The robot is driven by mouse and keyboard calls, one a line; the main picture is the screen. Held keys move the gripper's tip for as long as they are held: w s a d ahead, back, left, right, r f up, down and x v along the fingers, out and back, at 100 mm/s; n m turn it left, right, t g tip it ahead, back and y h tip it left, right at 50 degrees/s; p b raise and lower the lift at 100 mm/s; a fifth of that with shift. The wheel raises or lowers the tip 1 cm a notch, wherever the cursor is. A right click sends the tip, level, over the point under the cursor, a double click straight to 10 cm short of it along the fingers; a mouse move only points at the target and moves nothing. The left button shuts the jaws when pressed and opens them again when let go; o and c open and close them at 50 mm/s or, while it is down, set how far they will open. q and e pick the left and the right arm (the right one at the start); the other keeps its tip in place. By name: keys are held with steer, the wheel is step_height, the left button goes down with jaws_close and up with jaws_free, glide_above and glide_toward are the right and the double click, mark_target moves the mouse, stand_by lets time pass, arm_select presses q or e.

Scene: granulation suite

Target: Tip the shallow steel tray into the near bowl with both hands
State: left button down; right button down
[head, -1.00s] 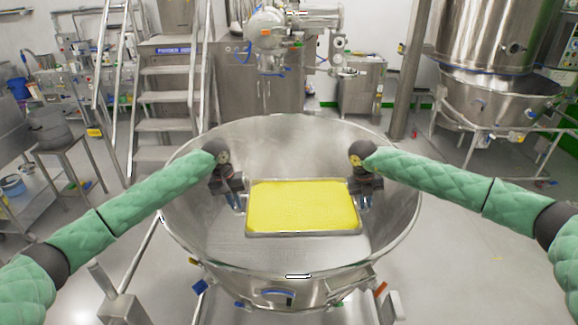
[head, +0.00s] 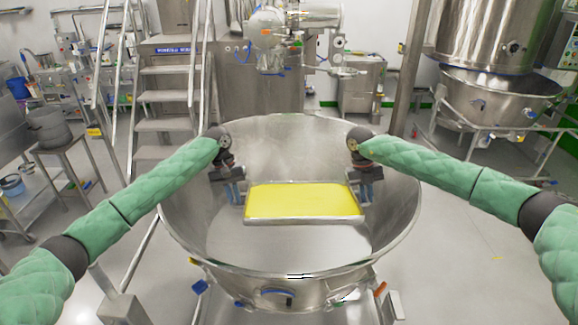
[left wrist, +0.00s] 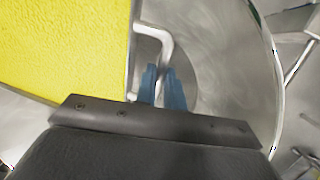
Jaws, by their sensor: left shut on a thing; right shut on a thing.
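The shallow steel tray (head: 305,221) holds a flat layer of yellow material (head: 303,201) and hangs over the inside of the near steel bowl (head: 290,262). The tray looks about level, perhaps slightly tilted, with its near wall showing. My left gripper (head: 238,192) is shut on the tray's left handle, a bent bar (left wrist: 157,38) that shows between the blue fingers (left wrist: 163,88) in the left wrist view. My right gripper (head: 368,188) is shut at the tray's right side; its hold on the handle is partly hidden. The yellow layer also fills the upper left of the left wrist view (left wrist: 65,45).
Steel steps with railings (head: 165,96) stand behind the bowl at left. A large vessel with its own bowl (head: 500,95) stands at back right. A cart with a pot (head: 48,127) is at far left. Grey floor is open at right.

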arm_select(q)
steer(key=shift+a+r, duration=0.15)
arm_select(e)
steer(key=shift+d+r, duration=0.15)
steer(key=shift+d, duration=0.05)
arm_select(q)
steer(key=shift+r+g, duration=0.35)
steer(key=shift+g, duration=0.05)
arm_select(e)
steer(key=shift+r+g, duration=0.3)
steer(key=shift+r, duration=0.05)
arm_select(q)
steer(key=shift+r+g, duration=0.15)
steer(key=shift+g, duration=0.15)
arm_select(e)
steer(key=shift+r+g, duration=0.15)
steer(key=shift+g, duration=0.25)
